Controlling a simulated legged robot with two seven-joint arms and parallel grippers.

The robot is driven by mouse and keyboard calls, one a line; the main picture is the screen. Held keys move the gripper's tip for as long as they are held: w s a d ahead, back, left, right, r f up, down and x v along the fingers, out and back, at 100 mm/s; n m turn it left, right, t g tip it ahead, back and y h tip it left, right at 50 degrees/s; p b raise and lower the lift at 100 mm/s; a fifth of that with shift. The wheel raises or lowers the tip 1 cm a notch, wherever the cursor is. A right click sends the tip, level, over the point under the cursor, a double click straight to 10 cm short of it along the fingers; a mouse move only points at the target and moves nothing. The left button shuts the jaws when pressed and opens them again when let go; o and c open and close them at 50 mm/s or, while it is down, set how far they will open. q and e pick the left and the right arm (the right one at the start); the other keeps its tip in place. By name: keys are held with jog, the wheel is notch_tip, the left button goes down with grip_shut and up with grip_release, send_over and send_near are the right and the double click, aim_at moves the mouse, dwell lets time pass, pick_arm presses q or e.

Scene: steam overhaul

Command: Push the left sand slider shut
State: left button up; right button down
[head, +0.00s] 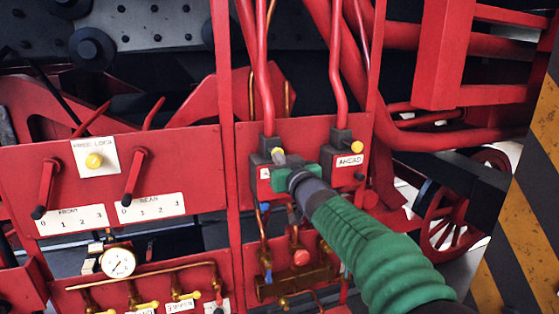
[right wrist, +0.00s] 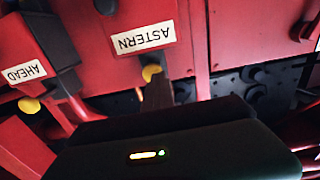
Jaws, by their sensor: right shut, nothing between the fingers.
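The left sand slider is a dark block (head: 262,159) on the red panel, and my right gripper (head: 283,171) covers much of its front in the head view. In the right wrist view, upside down, its ASTERN label (right wrist: 143,38) and yellow knob (right wrist: 152,72) show. My right gripper is shut and empty, with its tips at or close to that knob; I cannot tell whether they touch. The right slider, with its AHEAD label (head: 349,161) and yellow knob (head: 356,147), stands to the right. My left gripper is not in view.
Red pipes (head: 264,80) rise above both sliders. To the left is a panel with two red levers (head: 134,180) and a yellow knob (head: 94,160). Below are a gauge (head: 118,262) and brass valves. A striped post (head: 520,210) stands at the right.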

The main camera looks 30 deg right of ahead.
jog(key=shift+s+d+f, duration=0.1)
jog(key=shift+d+f, duration=0.1)
jog(key=shift+d, duration=0.9)
jog(key=c, duration=1.8)
grip_release()
jog(key=shift+a, duration=0.1)
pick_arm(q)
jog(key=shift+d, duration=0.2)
pick_arm(e)
jog(key=o, duration=0.7)
jog(key=shift+a+r, duration=0.15)
jog(key=shift+a, duration=0.6)
jog(key=shift+o, duration=0.2)
jog(key=shift+d, duration=0.1)
